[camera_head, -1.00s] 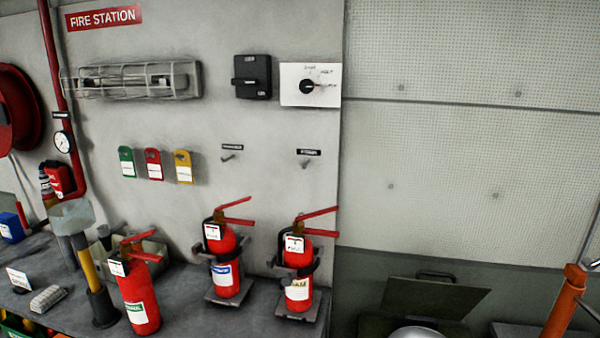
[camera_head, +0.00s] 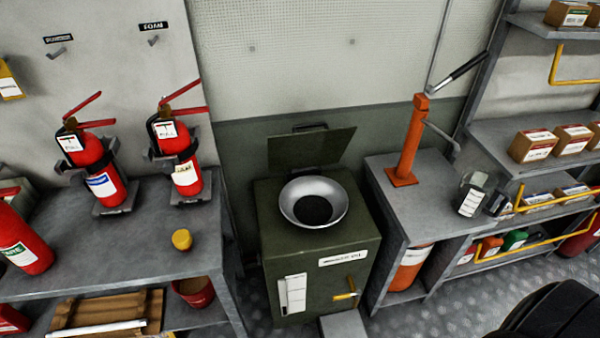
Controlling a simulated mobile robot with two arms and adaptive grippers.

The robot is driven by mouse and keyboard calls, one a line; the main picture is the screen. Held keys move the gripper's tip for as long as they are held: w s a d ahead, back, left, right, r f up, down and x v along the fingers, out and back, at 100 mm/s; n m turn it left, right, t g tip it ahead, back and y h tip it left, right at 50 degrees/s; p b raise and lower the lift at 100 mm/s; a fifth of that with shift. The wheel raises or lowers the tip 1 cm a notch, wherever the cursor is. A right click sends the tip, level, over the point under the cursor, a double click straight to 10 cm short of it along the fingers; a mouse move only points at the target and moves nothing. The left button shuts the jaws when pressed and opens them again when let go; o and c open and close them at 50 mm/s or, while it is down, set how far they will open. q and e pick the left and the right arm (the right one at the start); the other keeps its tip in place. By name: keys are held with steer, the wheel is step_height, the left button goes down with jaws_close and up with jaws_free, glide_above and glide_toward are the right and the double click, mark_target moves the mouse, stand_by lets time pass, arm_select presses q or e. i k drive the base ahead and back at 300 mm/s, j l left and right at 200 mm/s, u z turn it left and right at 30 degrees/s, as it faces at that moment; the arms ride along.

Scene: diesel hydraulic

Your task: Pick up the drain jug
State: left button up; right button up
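A clear jug-like container with a white label (camera_head: 472,194) stands on the grey bench at the right, near its right end. It is probably the drain jug, but its label is too small to read. A small dark part sits against its right side, and I cannot tell whether it belongs to it. Neither of my grippers shows in the head view, so nothing is seen touching the jug.
Left of the jug, an orange hand pump (camera_head: 408,140) with a long lever rises from the bench. A green cabinet (camera_head: 330,250) with a metal funnel bowl (camera_head: 314,202) stands further left. Shelves with boxes (camera_head: 535,145) and yellow rails (camera_head: 540,235) are at the right.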

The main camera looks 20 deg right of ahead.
mark_target(481, 197)
steer(key=z, duration=2.05)
